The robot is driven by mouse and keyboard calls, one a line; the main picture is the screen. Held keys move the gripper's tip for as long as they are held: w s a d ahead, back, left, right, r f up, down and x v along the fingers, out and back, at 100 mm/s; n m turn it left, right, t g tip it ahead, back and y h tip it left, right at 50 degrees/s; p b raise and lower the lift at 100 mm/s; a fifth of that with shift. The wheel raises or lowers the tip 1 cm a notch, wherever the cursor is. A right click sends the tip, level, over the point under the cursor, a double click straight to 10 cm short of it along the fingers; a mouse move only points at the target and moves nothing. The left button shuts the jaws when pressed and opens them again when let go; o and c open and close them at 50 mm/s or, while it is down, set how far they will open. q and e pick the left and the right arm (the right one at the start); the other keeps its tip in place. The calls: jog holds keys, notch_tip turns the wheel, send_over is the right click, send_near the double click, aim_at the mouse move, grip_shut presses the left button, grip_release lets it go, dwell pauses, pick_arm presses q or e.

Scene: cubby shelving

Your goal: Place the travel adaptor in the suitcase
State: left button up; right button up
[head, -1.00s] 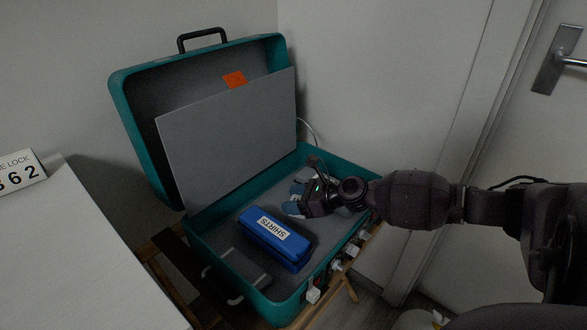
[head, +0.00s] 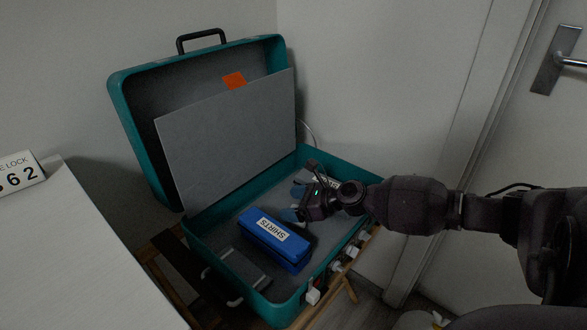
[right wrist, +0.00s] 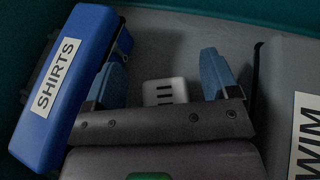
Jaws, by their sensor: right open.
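The open teal suitcase (head: 222,273) has its lid raised against the wall. The travel adaptor (right wrist: 163,92), a small white block with dark slots, lies on the grey suitcase floor in the right wrist view. It is between the blue fingers of my right gripper (right wrist: 164,76), with gaps at both sides. The gripper, also in the head view (head: 295,202), is low inside the suitcase, open. The adaptor cannot be made out in the head view. My left gripper is not in view.
A blue SHIRTS case (head: 273,238) lies left of my right gripper; in the right wrist view (right wrist: 62,90) it is close to the left finger. A grey case marked WIM (right wrist: 285,75) is at the right. A white table (head: 70,250) stands left of the suitcase.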

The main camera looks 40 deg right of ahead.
jog(key=shift+r, duration=0.4)
jog(key=p+v, duration=0.1)
jog(key=v, duration=0.2)
jog(key=p+v, duration=0.1)
jog(key=v, duration=0.2)
jog(key=shift+w+r, duration=0.2)
jog(key=shift+r, duration=0.1)
pick_arm(q)
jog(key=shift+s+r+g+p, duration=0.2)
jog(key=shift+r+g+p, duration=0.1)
jog(key=shift+p, duration=0.15)
pick_arm(e)
jog(key=shift+v, duration=0.85)
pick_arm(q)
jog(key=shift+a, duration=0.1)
pick_arm(e)
jog(key=shift+s+f, duration=0.1)
jog(key=shift+f, duration=0.1)
